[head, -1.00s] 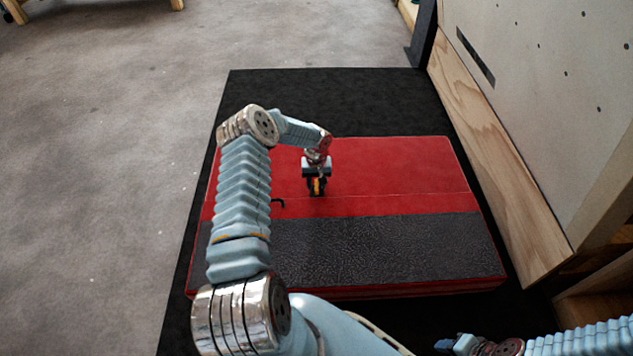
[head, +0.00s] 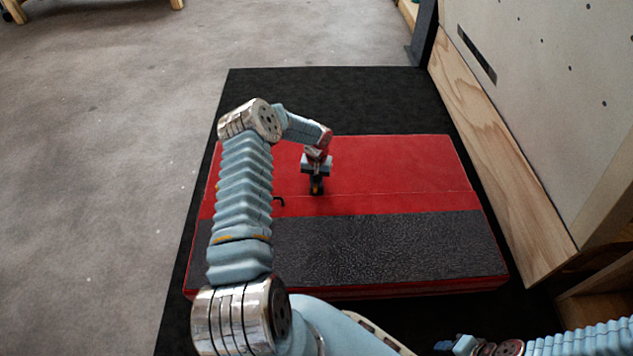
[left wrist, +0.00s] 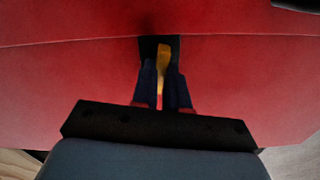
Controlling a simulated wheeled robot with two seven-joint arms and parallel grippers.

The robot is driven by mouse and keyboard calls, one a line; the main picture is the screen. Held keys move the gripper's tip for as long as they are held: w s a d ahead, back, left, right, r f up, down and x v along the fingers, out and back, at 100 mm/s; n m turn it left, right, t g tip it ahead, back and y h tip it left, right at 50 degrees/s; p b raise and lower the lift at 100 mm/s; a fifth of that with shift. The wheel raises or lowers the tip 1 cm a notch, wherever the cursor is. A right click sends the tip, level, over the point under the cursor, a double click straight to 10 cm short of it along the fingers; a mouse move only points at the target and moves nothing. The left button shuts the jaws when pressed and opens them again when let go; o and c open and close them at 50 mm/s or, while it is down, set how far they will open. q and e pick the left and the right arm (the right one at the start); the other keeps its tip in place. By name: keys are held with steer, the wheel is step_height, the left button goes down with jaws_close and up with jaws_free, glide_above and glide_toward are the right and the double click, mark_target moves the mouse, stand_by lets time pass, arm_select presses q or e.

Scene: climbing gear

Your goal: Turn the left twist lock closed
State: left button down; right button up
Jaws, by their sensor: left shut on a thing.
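The left twist lock shows in the left wrist view as a yellow lever (left wrist: 163,56) on a small black base (left wrist: 148,46), set on the red pad (left wrist: 60,80). My left gripper (left wrist: 162,75) is shut on the yellow lever, with one dark finger on each side of it. In the head view my left gripper (head: 317,186) points down onto the red pad (head: 400,170) and hides most of the lock. How far the lever is turned is hard to tell. My right gripper (head: 447,344) is at the bottom right, away from the pad; its fingers are too small to read.
A small black hook-shaped piece (head: 279,201) lies on the pad left of my left gripper. A dark grey strip (head: 400,250) covers the pad's near part. A black mat (head: 330,95) lies underneath, and a climbing wall (head: 560,100) stands on the right.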

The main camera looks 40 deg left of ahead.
arm_select(q)
steer(key=m+b, duration=0.2)
steer(key=m, duration=0.1)
steer(key=shift+f+m, duration=0.1)
steer(key=shift+m, duration=0.2)
steer(key=m+b, duration=0.1)
steer(key=m, duration=0.2)
steer(key=shift+m, duration=0.3)
steer(key=m+b, duration=0.1)
steer(key=m, duration=0.2)
steer(key=shift+m, duration=0.4)
steer(key=shift+m+b, duration=0.3)
steer(key=shift+m, duration=1.9)
steer(key=c, duration=1.1)
jaws_free()
steer(key=shift+c, duration=0.2)
